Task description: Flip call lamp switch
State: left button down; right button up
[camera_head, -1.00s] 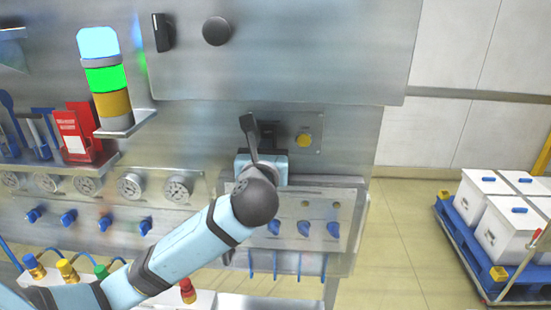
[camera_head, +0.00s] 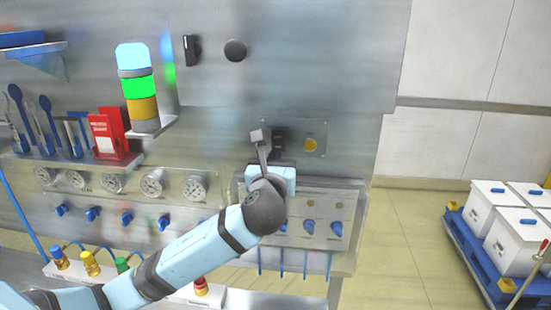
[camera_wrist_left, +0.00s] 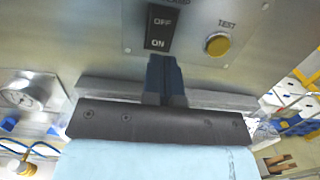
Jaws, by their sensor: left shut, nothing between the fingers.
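The call lamp switch (camera_head: 279,141) is a black rocker on a metal plate of the panel. In the left wrist view the switch (camera_wrist_left: 160,28) reads OFF at the top and ON at the bottom. My left gripper (camera_wrist_left: 164,62) is shut and empty, its blue fingertips just at the lower edge of the switch. I cannot tell whether they touch it. In the head view my left wrist hides most of the fingers. The lamp tower (camera_head: 139,88) has a bright pale-blue top, a bright green band and an amber band. My right gripper is not in view.
A yellow TEST button (camera_head: 310,145) is right of the switch, on the same plate. Gauges (camera_head: 152,182) and blue knobs (camera_head: 164,223) line the panel below. A red holder (camera_head: 108,135) stands on a shelf at left. White boxes (camera_head: 490,205) sit on a blue pallet at right.

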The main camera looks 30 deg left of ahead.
pick_arm(q)
jog(key=b+v, duration=0.2)
jog(key=v, duration=0.8)
jog(key=shift+s+a+f, duration=0.1)
jog(key=shift+f, duration=0.05)
